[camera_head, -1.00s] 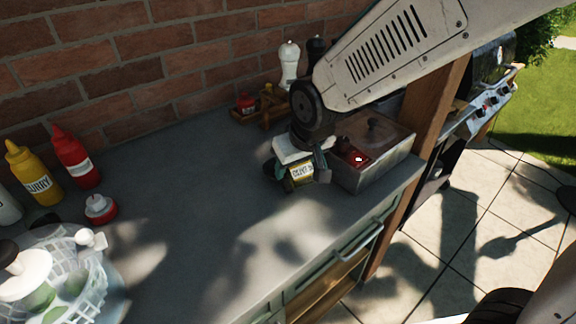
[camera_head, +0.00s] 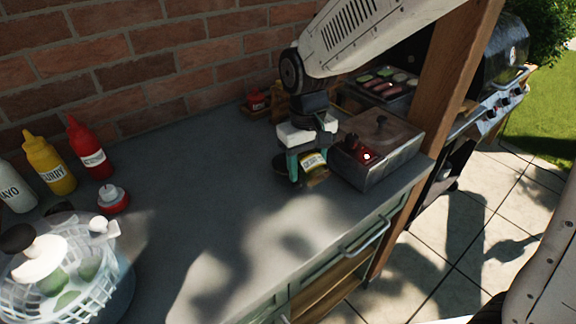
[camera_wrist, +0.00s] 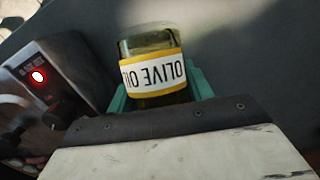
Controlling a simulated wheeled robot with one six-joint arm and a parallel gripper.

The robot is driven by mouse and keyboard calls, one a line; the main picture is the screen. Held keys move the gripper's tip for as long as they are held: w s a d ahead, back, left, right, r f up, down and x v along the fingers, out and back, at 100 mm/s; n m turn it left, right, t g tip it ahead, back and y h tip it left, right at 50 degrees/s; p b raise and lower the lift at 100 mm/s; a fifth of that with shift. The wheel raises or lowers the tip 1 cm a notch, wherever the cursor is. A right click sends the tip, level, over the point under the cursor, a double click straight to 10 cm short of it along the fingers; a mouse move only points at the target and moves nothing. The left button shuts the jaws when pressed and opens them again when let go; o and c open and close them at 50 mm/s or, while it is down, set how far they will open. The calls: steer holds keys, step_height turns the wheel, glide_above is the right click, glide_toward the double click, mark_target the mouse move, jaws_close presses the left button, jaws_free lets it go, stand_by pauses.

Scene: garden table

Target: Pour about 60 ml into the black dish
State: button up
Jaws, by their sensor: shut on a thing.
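My gripper (camera_head: 308,158) is shut on an olive oil bottle (camera_head: 314,161) with a white and yellow label, just left of the grey metal box. In the wrist view the bottle (camera_wrist: 152,72) sits between the teal fingers of my gripper (camera_wrist: 160,92), its label upside down. The bottle looks tilted in the head view; its mouth cannot be made out. A dark round rim, probably the black dish (camera_head: 281,166), shows beside and partly behind the gripper. Its inside is mostly hidden, and no stream of oil can be seen.
The metal box (camera_head: 378,152) with a red light stands close on the right. Sauce bottles (camera_head: 92,150) and a basket (camera_head: 62,275) stand on the left. A brick wall runs behind. The middle of the counter (camera_head: 205,205) is clear.

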steer(key=shift+f+g+h+p, duration=0.3)
steer(key=shift+f+g+p, duration=0.25)
steer(key=shift+g, duration=0.25)
steer(key=shift+f+g+h+p, duration=0.15)
steer(key=shift+g+h+p, duration=0.45)
steer(key=shift+g+p, duration=0.85)
stand_by(1.9)
steer(key=t, duration=0.2)
steer(key=t+y, duration=0.1)
steer(key=shift+s+r, duration=0.25)
steer(key=shift+r, duration=0.15)
steer(key=shift+r+t+y, duration=0.25)
steer(key=shift+t+y, duration=0.05)
steer(key=shift+t, duration=0.25)
steer(key=shift+w+f, duration=0.1)
steer(key=shift+w, duration=0.1)
steer(key=shift+w+f+t+y+b, duration=0.15)
steer(key=shift+t+y, duration=0.1)
steer(key=shift+t, duration=0.3)
steer(key=shift+f+t+y+b, duration=0.15)
steer(key=shift+t+y, duration=0.1)
steer(key=shift+t, duration=0.3)
